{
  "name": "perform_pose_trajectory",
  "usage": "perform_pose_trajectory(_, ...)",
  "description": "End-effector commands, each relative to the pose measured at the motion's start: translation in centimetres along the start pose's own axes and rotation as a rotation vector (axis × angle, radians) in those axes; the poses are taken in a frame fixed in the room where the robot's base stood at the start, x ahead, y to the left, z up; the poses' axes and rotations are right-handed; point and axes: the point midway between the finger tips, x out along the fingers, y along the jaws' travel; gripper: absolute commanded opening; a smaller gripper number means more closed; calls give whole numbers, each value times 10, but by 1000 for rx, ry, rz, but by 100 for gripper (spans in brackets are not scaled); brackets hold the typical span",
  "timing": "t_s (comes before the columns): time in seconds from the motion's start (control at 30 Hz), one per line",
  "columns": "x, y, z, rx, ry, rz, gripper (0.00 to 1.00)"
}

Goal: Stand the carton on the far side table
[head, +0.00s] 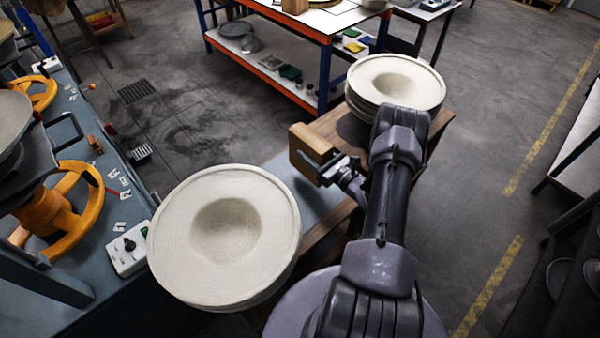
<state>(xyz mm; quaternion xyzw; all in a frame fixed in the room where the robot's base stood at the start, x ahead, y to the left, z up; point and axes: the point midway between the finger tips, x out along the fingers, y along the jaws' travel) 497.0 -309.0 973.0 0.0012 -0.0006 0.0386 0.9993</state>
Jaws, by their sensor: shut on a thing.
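A small tan-brown box, which looks like the carton (312,144), is held at the end of my arm. My gripper (334,167) is shut on the carton's right side. The carton is held above a bench between two cream hat stacks and looks slightly tilted. Its underside and any contact with the bench are hard to see. A table with an orange edge (285,22) stands beyond, at the top; I cannot tell whether it is the far side table. Another tan block (295,6) stands on it, cut by the frame edge.
A cream hat stack (172,234) is near left of the carton, another (434,83) behind my arm. Machines with orange handwheels (88,230) line the left. A dark-legged table (425,20) stands at top right, a bench (578,140) at far right. Floor (480,130) between is clear.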

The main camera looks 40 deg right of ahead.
Motion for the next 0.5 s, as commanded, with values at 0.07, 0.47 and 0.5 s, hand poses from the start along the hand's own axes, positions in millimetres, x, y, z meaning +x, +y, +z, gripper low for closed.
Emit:
perform_pose_trajectory(0.07,0,0,-17,-1,-1,1,0)
perform_pose_trajectory(0.47,0,0,-59,-2,-1,1,0)
perform_pose_trajectory(0.5,0,0,-59,-2,-1,1,0)
